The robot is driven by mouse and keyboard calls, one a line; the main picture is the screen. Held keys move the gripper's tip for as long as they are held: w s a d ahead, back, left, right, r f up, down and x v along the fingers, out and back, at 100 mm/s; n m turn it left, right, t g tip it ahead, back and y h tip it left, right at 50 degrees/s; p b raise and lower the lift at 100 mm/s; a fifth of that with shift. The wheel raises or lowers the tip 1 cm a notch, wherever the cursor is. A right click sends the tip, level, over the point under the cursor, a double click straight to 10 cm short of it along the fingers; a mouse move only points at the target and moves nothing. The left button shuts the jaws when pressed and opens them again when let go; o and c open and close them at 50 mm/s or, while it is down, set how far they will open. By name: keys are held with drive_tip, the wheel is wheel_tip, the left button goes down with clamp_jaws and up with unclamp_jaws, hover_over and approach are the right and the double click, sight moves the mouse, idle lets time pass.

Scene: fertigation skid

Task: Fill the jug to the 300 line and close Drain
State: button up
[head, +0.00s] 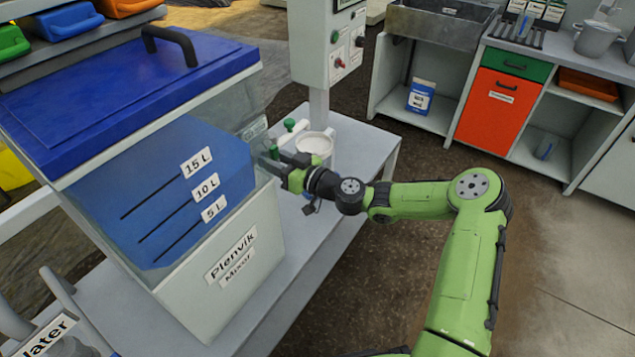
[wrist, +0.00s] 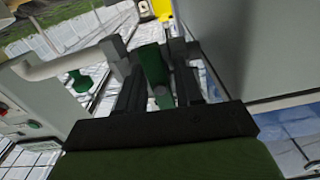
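The mixer tank (head: 215,270) holds blue liquid, whose level stands a little above the 15 L mark. A white open-topped vessel, which looks like the jug (head: 314,146), stands on the bench right of the tank, partly behind my gripper; its 300 line and fill level cannot be read. My gripper (head: 276,162) is at the tank's right side, by a green valve handle (head: 274,149). In the wrist view this handle (wrist: 153,70) lies between the two fingers (wrist: 155,72). Whether they press on it cannot be told. No label reading Drain is legible.
A second green handle (head: 290,124) sits on a white pipe behind; it also shows in the wrist view (wrist: 80,82). A control box (head: 335,50) on a post stands above the bench (head: 350,190). The tank has a blue lid (head: 120,80). Floor on the right is clear.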

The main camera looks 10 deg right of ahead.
drive_tip(key=shift+o, duration=1)
drive_tip(key=b+v, duration=0.3)
drive_tip(key=v, duration=0.4)
